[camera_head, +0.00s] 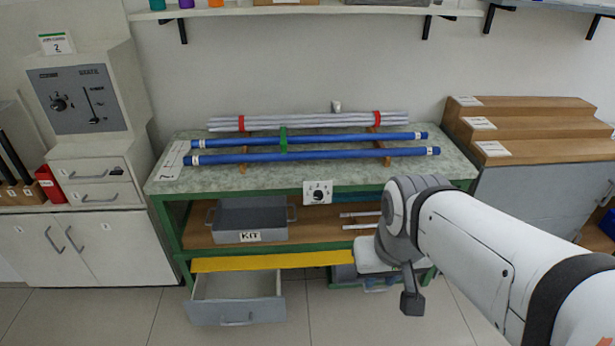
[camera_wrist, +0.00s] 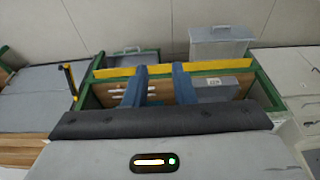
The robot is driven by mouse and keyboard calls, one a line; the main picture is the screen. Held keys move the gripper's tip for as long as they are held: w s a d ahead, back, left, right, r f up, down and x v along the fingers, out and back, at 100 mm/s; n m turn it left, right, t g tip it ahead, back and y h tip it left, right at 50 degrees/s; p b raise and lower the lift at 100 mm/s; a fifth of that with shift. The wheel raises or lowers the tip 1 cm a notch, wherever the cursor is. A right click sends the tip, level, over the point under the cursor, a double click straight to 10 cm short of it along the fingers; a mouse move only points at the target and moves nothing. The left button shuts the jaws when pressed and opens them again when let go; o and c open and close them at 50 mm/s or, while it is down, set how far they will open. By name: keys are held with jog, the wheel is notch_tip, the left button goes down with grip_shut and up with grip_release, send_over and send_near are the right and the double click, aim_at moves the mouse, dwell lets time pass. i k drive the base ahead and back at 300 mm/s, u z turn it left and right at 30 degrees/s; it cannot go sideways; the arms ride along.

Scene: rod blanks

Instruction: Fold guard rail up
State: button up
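The guard rail is a long yellow bar (camera_head: 270,262) along the front of the green bench's lower shelf, below the KIT box. It looks folded down and low, not standing above the shelf. Its right end is hidden behind my arm in the head view. It also shows in the wrist view as a yellow strip (camera_wrist: 112,72), crossed by my fingers. My gripper (camera_wrist: 160,82) is open, with a clear gap between its two blue fingers and nothing held. Whether the fingers touch the rail, I cannot tell. In the head view, my wrist hides the fingers.
An open drawer (camera_head: 236,311) juts out below the rail at the left. A grey KIT box (camera_head: 249,220) and pale rods (camera_head: 360,214) lie on the lower shelf. Blue rods (camera_head: 310,156) rest on the bench top. Wooden steps (camera_head: 530,125) stand at the right.

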aim_at(317, 259)
jog(key=z, duration=1.9)
jog(key=k, duration=1.15)
jog(key=u, duration=1.8)
jog(key=i, duration=1)
jog(key=u, duration=0.05)
